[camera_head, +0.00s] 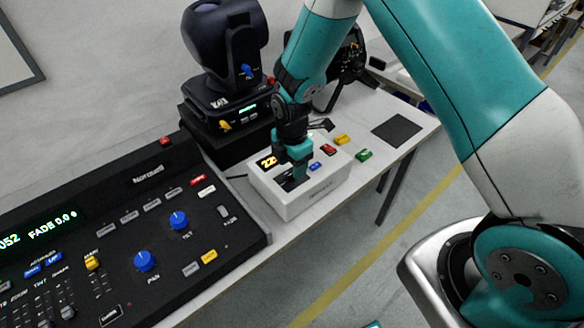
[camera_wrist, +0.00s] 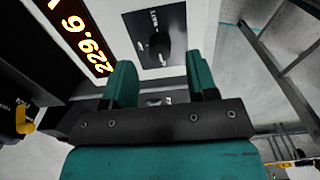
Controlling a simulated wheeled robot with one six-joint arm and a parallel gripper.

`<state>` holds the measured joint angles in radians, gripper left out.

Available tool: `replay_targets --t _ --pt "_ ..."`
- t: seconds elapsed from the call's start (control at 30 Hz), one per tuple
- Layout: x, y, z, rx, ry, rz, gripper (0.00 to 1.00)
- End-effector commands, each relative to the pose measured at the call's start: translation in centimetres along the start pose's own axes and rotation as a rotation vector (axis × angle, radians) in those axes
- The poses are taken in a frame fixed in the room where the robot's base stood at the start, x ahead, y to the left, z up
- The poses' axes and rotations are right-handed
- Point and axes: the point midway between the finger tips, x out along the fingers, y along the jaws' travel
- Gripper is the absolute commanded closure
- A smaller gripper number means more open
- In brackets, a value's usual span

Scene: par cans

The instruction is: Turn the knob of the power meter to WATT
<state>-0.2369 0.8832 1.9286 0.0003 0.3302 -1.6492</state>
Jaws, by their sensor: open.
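The power meter (camera_head: 305,200) is a white box on the table, with a lit amber display (camera_head: 267,162). In the wrist view the display (camera_wrist: 85,40) reads about 229.6, with part of a letter at the edge. A black knob (camera_wrist: 159,46) sits on a dark panel (camera_wrist: 184,22) with small white labels, too small to read surely. My gripper (camera_head: 292,175) is over the meter's panel, pointing down. In the wrist view my gripper (camera_wrist: 158,64) is open, with the knob showing just beyond and between its teal fingers. I cannot tell whether they touch it. The head view hides the knob.
A black lighting console (camera_head: 120,235) with blue knobs stands left of the meter. A dark moving-head lamp (camera_head: 225,60) is behind it. Red (camera_head: 328,150), blue (camera_head: 315,166), yellow (camera_head: 342,140) and green (camera_head: 364,155) pieces are near my gripper. A dark mat (camera_head: 397,131) lies right.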

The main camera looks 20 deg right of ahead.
Motion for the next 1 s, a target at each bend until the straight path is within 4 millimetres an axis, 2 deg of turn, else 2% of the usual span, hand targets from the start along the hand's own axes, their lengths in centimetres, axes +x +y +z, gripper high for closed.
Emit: replay_targets --t 0.2,0.57,0.8,1.0 --pt "2.5 0.0 0.0 0.000 0.000 0.000 0.47" --pt "3.1 0.0 0.0 0.000 0.000 0.001 0.47" --pt "3.1 0.0 0.0 0.000 0.000 0.001 0.97" --pt "3.1 0.0 0.0 0.009 0.000 0.001 0.97"
